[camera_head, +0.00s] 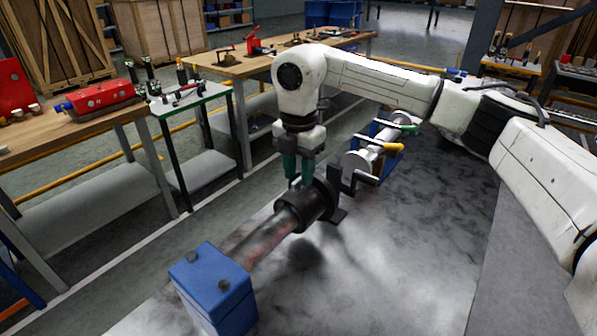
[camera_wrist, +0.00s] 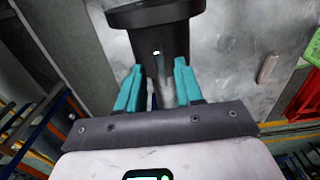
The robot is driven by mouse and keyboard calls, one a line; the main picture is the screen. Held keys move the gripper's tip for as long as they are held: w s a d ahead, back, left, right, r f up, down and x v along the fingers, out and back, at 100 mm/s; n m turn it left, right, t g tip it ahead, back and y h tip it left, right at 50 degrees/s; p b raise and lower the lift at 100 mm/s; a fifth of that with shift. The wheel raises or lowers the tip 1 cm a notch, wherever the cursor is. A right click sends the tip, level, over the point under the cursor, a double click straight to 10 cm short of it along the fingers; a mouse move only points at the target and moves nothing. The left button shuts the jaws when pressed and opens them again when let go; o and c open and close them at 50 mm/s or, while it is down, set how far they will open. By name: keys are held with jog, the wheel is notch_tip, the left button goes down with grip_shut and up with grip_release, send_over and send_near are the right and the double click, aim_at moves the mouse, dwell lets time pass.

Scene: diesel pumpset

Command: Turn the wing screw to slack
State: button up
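My gripper (camera_head: 299,181) points down at the black collar on the pipe (camera_head: 305,205), with its teal fingertips at the collar's upper left side. In the wrist view my gripper (camera_wrist: 158,66) shows two teal fingers spread apart. The black part (camera_wrist: 155,38) lies just beyond and between the fingertips, with a small bright spot on it. A pale narrow strip shows between the fingers; I cannot tell what it is or whether it touches them. I cannot make out the wing screw clearly in either view.
A rusty pipe (camera_head: 262,243) runs from the collar to a blue box (camera_head: 214,291) on the grey table (camera_head: 400,250). Behind the collar stand a black bracket (camera_head: 345,185) and a lever with a yellow handle (camera_head: 393,147). The table's right side is clear.

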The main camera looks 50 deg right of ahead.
jog(key=shift+f, duration=0.6)
grip_shut()
